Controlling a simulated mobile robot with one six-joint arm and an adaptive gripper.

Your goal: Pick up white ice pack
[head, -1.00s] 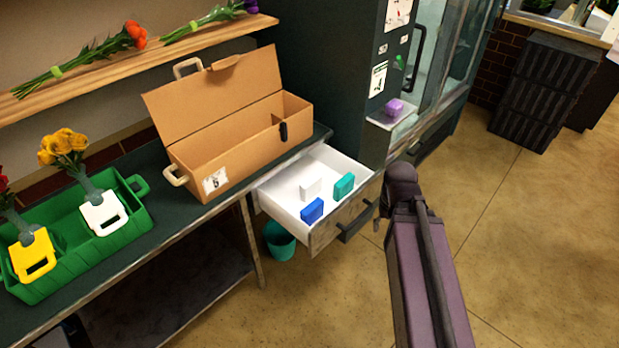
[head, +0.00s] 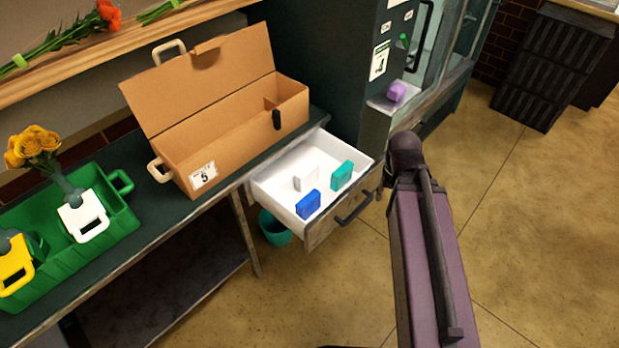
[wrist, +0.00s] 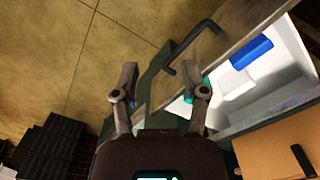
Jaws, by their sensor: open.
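The white ice pack (head: 306,178) stands inside an open white drawer (head: 272,190), between a blue pack (head: 308,204) and a teal pack (head: 342,175). My gripper (wrist: 163,90) is open and empty in the wrist view, over the area beside the drawer front. In that view the white ice pack (wrist: 238,86) lies to the right of the right finger, next to the blue pack (wrist: 251,52). The teal pack is mostly hidden behind the right finger. In the head view my arm hides the gripper.
The drawer's black handle (head: 353,208) sticks out in front. An open cardboard box (head: 225,140) stands on the counter left of the drawer. A green crate (head: 110,235) with flowers is further left. A teal bin (head: 274,228) stands below.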

